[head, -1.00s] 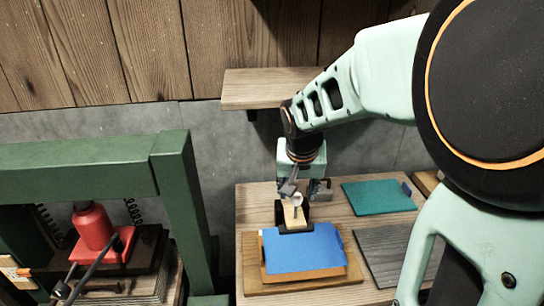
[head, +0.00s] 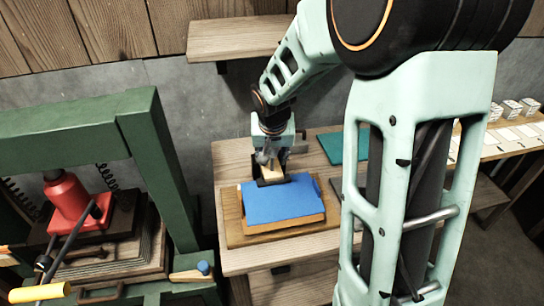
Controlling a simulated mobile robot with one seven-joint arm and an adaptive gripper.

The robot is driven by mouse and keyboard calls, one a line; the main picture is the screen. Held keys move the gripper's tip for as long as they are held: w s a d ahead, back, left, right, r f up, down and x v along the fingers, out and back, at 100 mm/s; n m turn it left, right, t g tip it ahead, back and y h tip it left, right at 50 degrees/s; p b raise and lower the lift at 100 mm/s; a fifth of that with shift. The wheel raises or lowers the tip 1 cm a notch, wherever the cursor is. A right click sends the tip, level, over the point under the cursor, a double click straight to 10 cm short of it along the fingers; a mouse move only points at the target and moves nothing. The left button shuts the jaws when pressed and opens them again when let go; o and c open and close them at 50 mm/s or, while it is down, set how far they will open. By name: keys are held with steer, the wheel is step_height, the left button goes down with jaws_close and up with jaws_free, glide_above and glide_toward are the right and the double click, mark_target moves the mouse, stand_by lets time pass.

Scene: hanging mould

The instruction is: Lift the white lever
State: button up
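My gripper (head: 270,158) points down over the wooden bench, just behind a blue sheet (head: 282,203). A small black-edged clip or holder with a pale top (head: 271,173) sits right below the fingers, at the back edge of the blue sheet. The fingers are at or very near this part; I cannot tell whether they touch it. No white lever shows clearly; it may be this pale part or be hidden by the gripper. The fingers are too small and dark to show whether they are open or shut.
The blue sheet lies on a wooden board (head: 237,238) on the bench. A green press frame (head: 165,165) with a red jack (head: 72,203) stands at left. A teal panel (head: 340,147) lies behind right. A shelf (head: 235,38) hangs above. My arm hides the bench's right part.

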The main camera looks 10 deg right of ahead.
jaws_close()
steer(key=shift+r, duration=0.1)
